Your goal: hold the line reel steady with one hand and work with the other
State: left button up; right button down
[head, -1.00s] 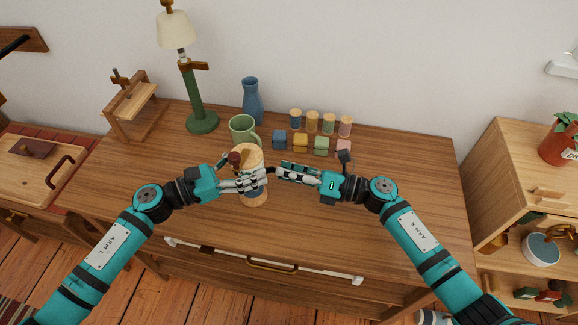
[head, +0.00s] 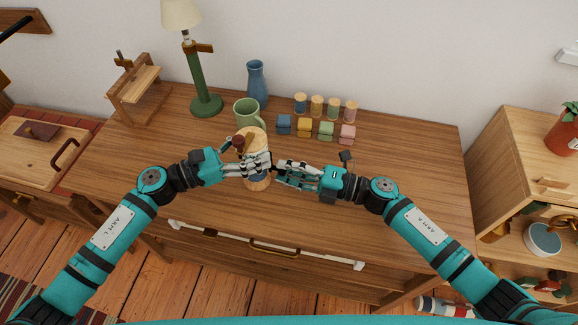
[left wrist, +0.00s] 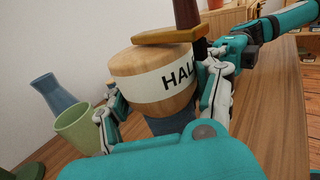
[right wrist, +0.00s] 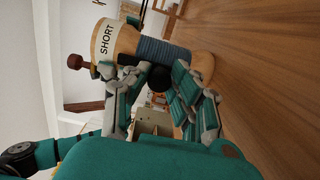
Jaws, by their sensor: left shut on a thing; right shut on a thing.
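The line reel (head: 257,184) is a wooden spool with blue line, standing upright near the middle of the dresser top. Its white label shows "HAL" in the left wrist view (left wrist: 155,78) and "SHORT" in the right wrist view (right wrist: 108,40). A crank with a dark red-brown knob (head: 238,143) is on its top. My left gripper (head: 262,165) is shut on the reel, fingers on both sides. My right gripper (head: 278,169) is just right of the reel, its fingers shut on a small dark ball (right wrist: 157,78) in front of the blue winding. Any line attached to the ball is hidden.
A green mug (head: 247,112) and blue vase (head: 257,84) stand close behind the reel. A lamp (head: 205,104) is back left. The dresser top (head: 410,180) is clear at the right.

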pick_arm(q)
jog(key=shift+a, duration=0.1)
pick_arm(e)
jog(key=shift+f, duration=0.1)
dwell(0.3)
jog(key=c, duration=1.1)
grip_release()
jog(key=shift+s, duration=0.1)
jog(key=v, duration=1.2)
pick_arm(q)
jog(key=o, duration=1.5)
